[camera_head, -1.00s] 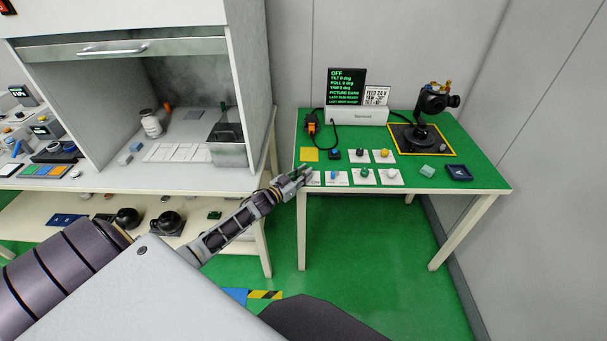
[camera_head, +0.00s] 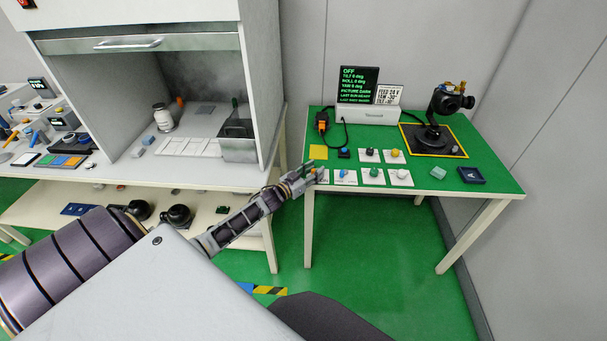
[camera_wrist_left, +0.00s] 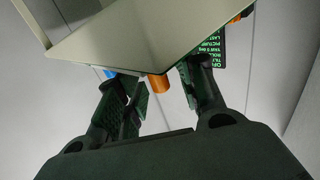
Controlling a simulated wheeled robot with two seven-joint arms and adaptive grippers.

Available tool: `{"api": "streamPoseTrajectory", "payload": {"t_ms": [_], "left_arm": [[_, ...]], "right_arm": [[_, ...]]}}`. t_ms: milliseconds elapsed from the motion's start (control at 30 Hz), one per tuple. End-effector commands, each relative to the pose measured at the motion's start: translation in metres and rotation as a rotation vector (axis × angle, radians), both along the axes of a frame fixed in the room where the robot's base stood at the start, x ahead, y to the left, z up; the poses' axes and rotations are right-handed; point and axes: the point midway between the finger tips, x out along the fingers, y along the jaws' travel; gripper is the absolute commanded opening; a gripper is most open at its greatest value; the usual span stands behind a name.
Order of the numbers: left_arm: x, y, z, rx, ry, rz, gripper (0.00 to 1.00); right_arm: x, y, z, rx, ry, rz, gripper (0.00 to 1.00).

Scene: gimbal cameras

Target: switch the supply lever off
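My left gripper (camera_head: 312,174) is at the front left corner of the green-topped table. Its fingers (camera_wrist_left: 163,95) are open in the left wrist view. An orange cylinder, which looks like the supply lever's handle (camera_wrist_left: 158,82), shows in the gap between them, with space on both sides. I cannot tell whether a finger touches it. The lever's base and position are mostly hidden by the gripper in the head view. The black display (camera_head: 358,84) reads OFF on top, with PICTURE DARK lower down. My right gripper is not in view.
Several knobs on white plates (camera_head: 371,176) stand right of the gripper. A yellow square (camera_head: 318,152) and an orange-black device (camera_head: 322,122) lie behind it. A gimbal camera (camera_head: 440,115) stands at the back right. A cabinet (camera_head: 265,100) rises close on the left.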

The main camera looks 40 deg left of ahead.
Motion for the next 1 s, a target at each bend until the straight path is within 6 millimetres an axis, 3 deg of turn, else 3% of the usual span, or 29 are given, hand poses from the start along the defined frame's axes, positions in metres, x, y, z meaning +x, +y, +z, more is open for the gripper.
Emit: {"api": "streamPoseTrajectory", "payload": {"t_ms": [267, 1000], "left_arm": [[-0.013, 0.003, -0.001, 0.0, 0.002, 0.001, 0.37], [-0.071, 0.013, -0.001, -0.001, 0.001, -0.001, 0.37]], "right_arm": [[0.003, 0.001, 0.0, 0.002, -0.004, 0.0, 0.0], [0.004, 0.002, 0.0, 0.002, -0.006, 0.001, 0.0]]}}
